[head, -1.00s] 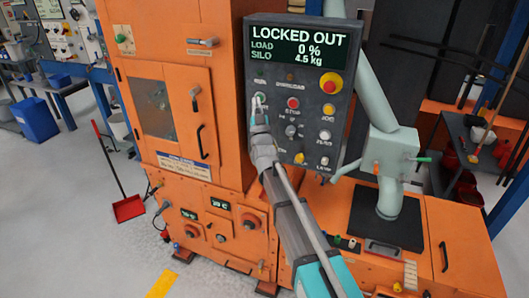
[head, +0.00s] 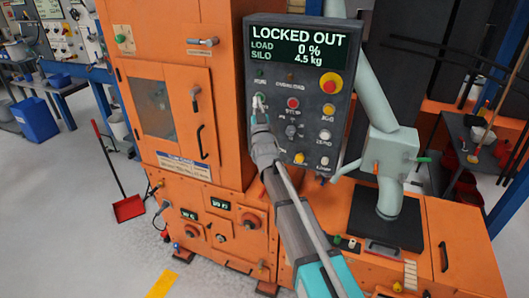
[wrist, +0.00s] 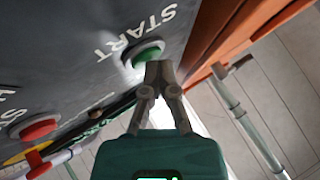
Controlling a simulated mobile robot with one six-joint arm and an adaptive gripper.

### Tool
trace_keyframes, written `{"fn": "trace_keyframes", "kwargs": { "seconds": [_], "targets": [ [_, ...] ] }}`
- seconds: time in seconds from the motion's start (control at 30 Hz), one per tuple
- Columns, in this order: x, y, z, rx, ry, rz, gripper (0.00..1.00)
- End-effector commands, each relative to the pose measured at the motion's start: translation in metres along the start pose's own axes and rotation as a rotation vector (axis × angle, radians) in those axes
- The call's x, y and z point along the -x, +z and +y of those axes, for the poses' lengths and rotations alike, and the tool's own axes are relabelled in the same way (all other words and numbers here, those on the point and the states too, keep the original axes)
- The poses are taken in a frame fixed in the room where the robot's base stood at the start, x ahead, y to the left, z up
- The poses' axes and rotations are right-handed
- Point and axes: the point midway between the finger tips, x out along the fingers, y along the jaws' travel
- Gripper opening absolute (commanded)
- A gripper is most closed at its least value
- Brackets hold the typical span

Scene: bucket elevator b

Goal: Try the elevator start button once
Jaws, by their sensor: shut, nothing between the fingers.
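The control panel (head: 313,170) is dark grey, and its screen (head: 299,46) reads LOCKED OUT, LOAD 0 %, SILO 4.5 kg. The green start button (wrist: 149,54) sits in a pale ring beside the word START in the wrist view. In the head view it is largely hidden behind my gripper (head: 258,103). My gripper is shut and empty. Its fingertips (wrist: 159,70) are right at the button's edge in the wrist view; whether they touch it I cannot tell.
A red button (head: 293,103) is to the right of my gripper, with a red and yellow emergency stop (head: 331,83) above right. Other knobs and buttons sit below. The orange machine cabinet (head: 165,110) stands left of the panel, and a pale green pipe housing (head: 390,155) stands right.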

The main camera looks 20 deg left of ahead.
Motion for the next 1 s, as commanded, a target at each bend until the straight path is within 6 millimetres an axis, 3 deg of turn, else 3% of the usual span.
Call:
{"fn": "trace_keyframes", "kwargs": {
  "seconds": [0.67, 1.0],
  "targets": [
    [0.007, -0.004, -0.004, 0.0, 0.0, 0.0, 0.0],
    [0.022, -0.015, -0.015, -0.001, -0.001, 0.0, 0.0]
  ]
}}
